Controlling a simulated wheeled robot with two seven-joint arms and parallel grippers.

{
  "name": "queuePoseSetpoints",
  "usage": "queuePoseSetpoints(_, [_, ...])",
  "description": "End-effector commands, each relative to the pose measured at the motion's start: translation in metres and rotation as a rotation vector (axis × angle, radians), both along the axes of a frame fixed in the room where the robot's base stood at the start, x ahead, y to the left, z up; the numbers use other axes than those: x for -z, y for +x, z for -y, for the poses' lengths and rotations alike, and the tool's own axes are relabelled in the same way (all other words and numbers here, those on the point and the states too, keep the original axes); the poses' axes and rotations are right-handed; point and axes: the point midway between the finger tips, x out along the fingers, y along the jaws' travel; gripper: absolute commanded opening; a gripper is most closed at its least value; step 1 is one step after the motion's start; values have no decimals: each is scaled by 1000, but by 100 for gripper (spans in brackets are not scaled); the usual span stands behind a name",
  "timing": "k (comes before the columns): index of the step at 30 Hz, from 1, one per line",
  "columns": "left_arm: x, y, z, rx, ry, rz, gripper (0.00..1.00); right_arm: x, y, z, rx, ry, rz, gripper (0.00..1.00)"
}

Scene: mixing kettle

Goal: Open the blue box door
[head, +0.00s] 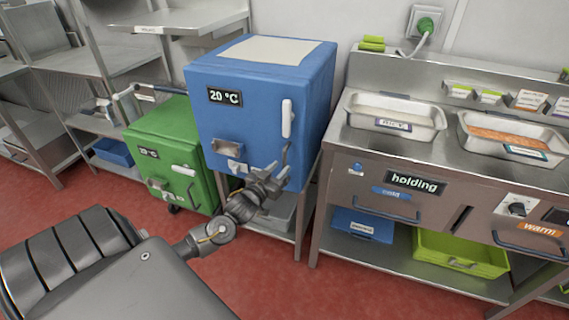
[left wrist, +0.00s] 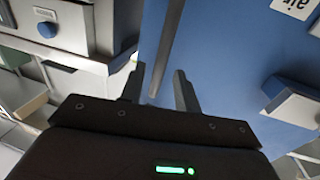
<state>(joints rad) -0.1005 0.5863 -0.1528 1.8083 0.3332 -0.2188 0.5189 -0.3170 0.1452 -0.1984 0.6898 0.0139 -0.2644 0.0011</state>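The blue box (head: 240,130) stands on a metal stand, with its door facing me and a "20 °C" display on it. A white upright handle (head: 287,118) is at the door's right side. The door looks shut. My left gripper (head: 277,166) is in front of the door's lower right part, below the handle. My right gripper is not in view.
A green box (head: 175,150) stands left of the blue box. A metal counter (head: 400,150) with food trays and a "holding" display is close on the right. Metal shelves (head: 85,60) are at the left. Red floor is free in front.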

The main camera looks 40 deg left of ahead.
Motion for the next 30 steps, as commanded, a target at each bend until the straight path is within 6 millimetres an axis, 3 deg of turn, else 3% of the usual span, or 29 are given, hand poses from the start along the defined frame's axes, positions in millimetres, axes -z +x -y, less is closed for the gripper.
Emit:
queuePoseSetpoints(7, [0,32,-4,0,0,1,32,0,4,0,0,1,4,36])
queuePoseSetpoints(19, [0,38,-5,1,0,0,32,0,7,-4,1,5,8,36])
queuePoseSetpoints(26, [0,38,-5,1,0,0,2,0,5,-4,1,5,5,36])
queuePoseSetpoints(30, [0,38,-5,0,1,-1,0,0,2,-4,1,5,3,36])
